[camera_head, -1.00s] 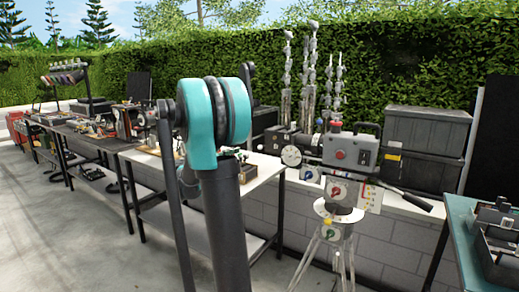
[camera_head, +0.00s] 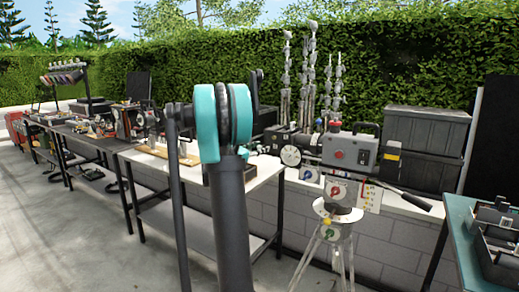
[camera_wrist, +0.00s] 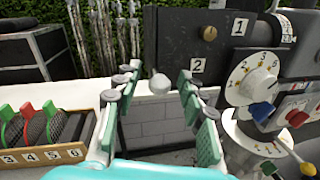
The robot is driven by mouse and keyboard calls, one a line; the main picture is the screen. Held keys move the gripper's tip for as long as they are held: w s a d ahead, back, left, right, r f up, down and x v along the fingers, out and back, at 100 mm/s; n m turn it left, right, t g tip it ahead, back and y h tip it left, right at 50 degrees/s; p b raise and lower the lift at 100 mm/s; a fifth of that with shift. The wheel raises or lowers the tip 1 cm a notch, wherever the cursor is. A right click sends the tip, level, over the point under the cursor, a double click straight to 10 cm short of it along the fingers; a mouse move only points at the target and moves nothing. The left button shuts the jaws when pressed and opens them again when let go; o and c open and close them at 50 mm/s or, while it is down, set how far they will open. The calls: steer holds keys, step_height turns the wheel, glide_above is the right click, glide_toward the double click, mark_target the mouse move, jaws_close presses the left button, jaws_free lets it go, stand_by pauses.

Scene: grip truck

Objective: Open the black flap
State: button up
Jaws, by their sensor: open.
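My gripper (camera_wrist: 154,78) is open in the wrist view, its two green-padded fingers spread apart. A pale round knob (camera_wrist: 159,83) shows in the gap between the fingers; I cannot tell how far off it is, and no contact shows. A dark panel with a brass knob (camera_wrist: 210,33) is on the grey machine (camera_wrist: 277,50), above and right of the fingers, near labels 1 and 2. I cannot tell for certain whether this panel is the black flap. In the head view the machine (camera_head: 350,152) stands on a tripod, and my arm hides the gripper.
A wooden rack (camera_wrist: 45,153) with red and green-handled tools stands at the wrist view's lower left. Dials and coloured knobs crowd the right. A white-topped table (camera_head: 265,172) stands behind my arm.

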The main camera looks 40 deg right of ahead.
jaws_close()
stand_by(0.5)
steer(key=w+a+r+m+t+y, duration=0.2)
steer(key=w+r+m, duration=0.4)
steer(key=m, duration=0.9)
steer(key=shift+w+a+r+t+y, duration=0.3)
steer(key=shift+w+a+r+y, duration=0.1)
steer(key=shift+a+r+y, duration=0.15)
steer(key=shift+d, duration=0.1)
stand_by(0.4)
